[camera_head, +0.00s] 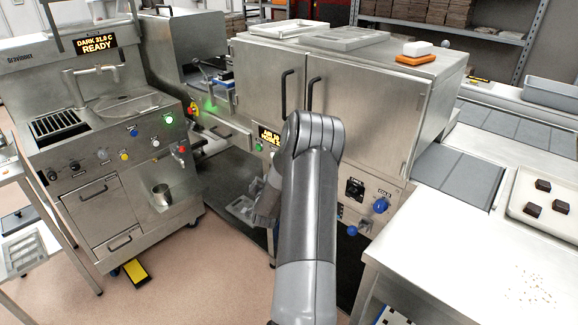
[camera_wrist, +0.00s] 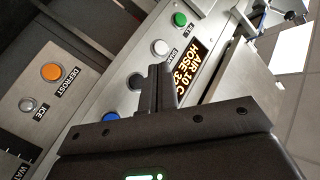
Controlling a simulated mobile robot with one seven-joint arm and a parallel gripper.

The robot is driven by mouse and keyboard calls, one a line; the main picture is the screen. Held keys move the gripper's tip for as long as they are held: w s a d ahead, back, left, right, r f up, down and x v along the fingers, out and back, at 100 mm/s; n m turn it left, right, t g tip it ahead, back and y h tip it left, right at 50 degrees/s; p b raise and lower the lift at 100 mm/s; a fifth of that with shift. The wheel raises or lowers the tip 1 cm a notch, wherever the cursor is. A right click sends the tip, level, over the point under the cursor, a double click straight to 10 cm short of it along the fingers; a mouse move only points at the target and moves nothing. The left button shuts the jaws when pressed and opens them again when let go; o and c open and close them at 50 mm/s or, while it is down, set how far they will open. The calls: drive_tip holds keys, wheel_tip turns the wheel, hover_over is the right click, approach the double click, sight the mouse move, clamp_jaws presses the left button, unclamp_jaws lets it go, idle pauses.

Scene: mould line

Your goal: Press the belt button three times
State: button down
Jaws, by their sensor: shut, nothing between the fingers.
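My gripper (camera_wrist: 157,78) is in the wrist view with its dark fingers together and nothing between them. They point at a steel control panel (camera_wrist: 120,75). The panel carries a green button (camera_wrist: 180,19), a pale button (camera_wrist: 160,47) and a blue button (camera_wrist: 110,117) partly hidden by my gripper. A round control beside the fingertips is mostly covered by them. I cannot read a belt label, and contact cannot be told. In the head view my arm hides the fingertips; a green button (camera_head: 258,147) shows left of it.
A lit display (camera_wrist: 190,68) reads "AIR 10 C HOSE". An orange defrost button (camera_wrist: 51,72) and a grey ice button (camera_wrist: 27,104) are on the left panel. In the head view a steel cabinet (camera_head: 375,100) stands behind my arm and a dispensing machine (camera_head: 110,130) stands left.

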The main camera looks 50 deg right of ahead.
idle(0.3)
drive_tip(key=d, duration=0.9)
idle(2.1)
drive_tip(key=shift+d, duration=0.35)
